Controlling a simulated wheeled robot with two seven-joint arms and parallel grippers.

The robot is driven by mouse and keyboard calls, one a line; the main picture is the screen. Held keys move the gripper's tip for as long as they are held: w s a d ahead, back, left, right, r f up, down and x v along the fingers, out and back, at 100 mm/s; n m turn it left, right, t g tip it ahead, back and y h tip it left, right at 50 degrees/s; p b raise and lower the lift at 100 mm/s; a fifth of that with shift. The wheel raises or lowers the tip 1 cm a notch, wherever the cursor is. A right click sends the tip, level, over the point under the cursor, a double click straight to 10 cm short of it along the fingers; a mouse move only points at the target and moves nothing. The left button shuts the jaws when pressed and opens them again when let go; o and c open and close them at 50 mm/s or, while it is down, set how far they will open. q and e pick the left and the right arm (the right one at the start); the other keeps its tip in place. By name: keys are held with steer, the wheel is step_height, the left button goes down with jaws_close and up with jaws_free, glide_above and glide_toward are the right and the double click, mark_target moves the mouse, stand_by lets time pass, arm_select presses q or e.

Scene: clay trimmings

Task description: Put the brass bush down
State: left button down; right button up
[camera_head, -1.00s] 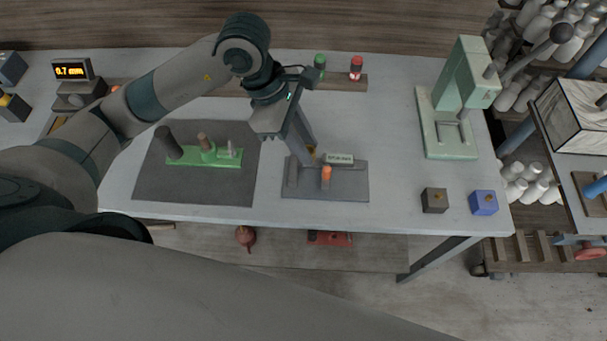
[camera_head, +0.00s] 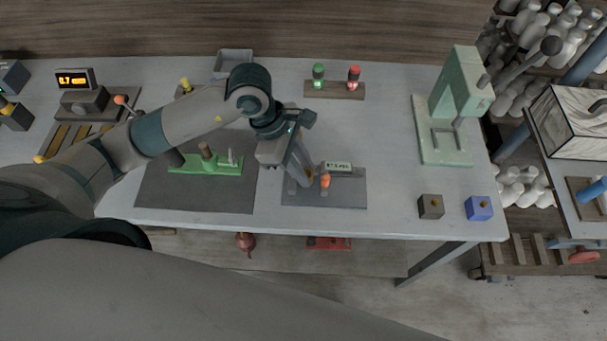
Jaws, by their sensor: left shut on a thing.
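My left gripper (camera_head: 303,180) comes down from the upper left over the grey fixture plate (camera_head: 345,198). It is shut on the brass bush (camera_head: 309,174), of which only a small gold patch shows beside the fingers. The bush is low over the plate or on it; I cannot tell whether it touches. An orange-topped peg (camera_head: 325,181) stands on the plate just right of the fingers. A small sign (camera_head: 338,167) with unreadable text stands behind it. My right gripper is not in view.
A green fixture (camera_head: 228,168) with pegs lies on a dark mat (camera_head: 200,201) to the left. A green press (camera_head: 447,152) stands at the right, with a dark block (camera_head: 431,207) and a blue block (camera_head: 479,208) in front. Green and red lamps (camera_head: 336,90) are at the back.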

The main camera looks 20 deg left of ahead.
arm_select(q)
steer(key=shift+s+f, duration=0.1)
steer(key=shift+f, duration=0.4)
steer(key=shift+f+p, duration=0.65)
steer(key=shift+f, duration=0.75)
steer(key=shift+f, duration=0.15)
steer(key=c, duration=1.5)
jaws_free()
